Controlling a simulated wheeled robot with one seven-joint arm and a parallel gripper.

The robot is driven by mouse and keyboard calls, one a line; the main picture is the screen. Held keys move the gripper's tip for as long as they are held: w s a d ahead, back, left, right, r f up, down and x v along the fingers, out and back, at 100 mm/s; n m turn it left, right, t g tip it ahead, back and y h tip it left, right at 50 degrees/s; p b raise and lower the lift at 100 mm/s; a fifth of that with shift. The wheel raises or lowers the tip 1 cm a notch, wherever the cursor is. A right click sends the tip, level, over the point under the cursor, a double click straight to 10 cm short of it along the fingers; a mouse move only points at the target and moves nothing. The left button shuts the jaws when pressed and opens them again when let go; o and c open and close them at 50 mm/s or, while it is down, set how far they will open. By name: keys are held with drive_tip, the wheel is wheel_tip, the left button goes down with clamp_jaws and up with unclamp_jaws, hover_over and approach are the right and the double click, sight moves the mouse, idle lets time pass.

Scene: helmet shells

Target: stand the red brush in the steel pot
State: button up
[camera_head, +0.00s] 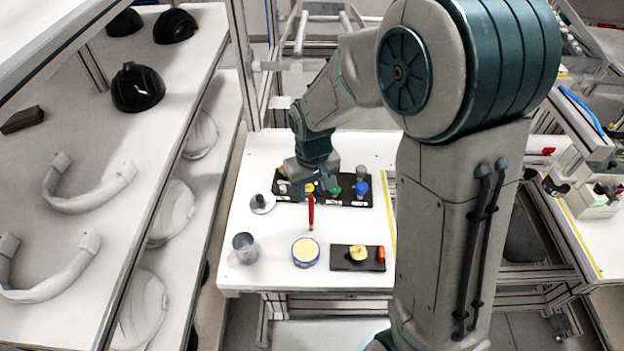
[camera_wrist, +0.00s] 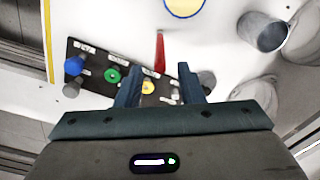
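The red brush (camera_head: 311,214) is near the middle of the white table, just on the near side of my gripper (camera_head: 308,180). In the wrist view the brush (camera_wrist: 160,50) has one end close to the gap between my fingertips (camera_wrist: 158,72). The fingers are apart, with wide space on both sides of the brush, so my gripper is open and not closed on it. The steel pot (camera_head: 245,248) stands upright at the table's near left, apart from the brush. The pot also shows at the upper right of the wrist view (camera_wrist: 262,32).
A tin with a yellow top (camera_head: 305,252) stands between the pot and a dark tray (camera_head: 343,264) holding a yellow lump. A black rack (camera_head: 352,199) with coloured knobs lies behind the brush. A pale dish (camera_head: 262,203) is at left. Shelves with helmet shells flank the table's left.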

wheel_tip(320, 180, up, 4)
drive_tip(key=shift+f, duration=0.15)
drive_tip(key=s+d+r+m+t, duration=0.3)
drive_tip(key=s+d+r+m, duration=0.1)
drive_tip(key=s+d+r, duration=0.7)
drive_tip(key=s+d, duration=0.2)
drive_tip(key=shift+s+d, duration=0.25)
drive_tip(key=shift+d, duration=0.05)
drive_tip(key=shift+s+d+m, duration=0.25)
drive_tip(key=shift+s+m, duration=0.15)
drive_tip(key=shift+s, duration=0.15)
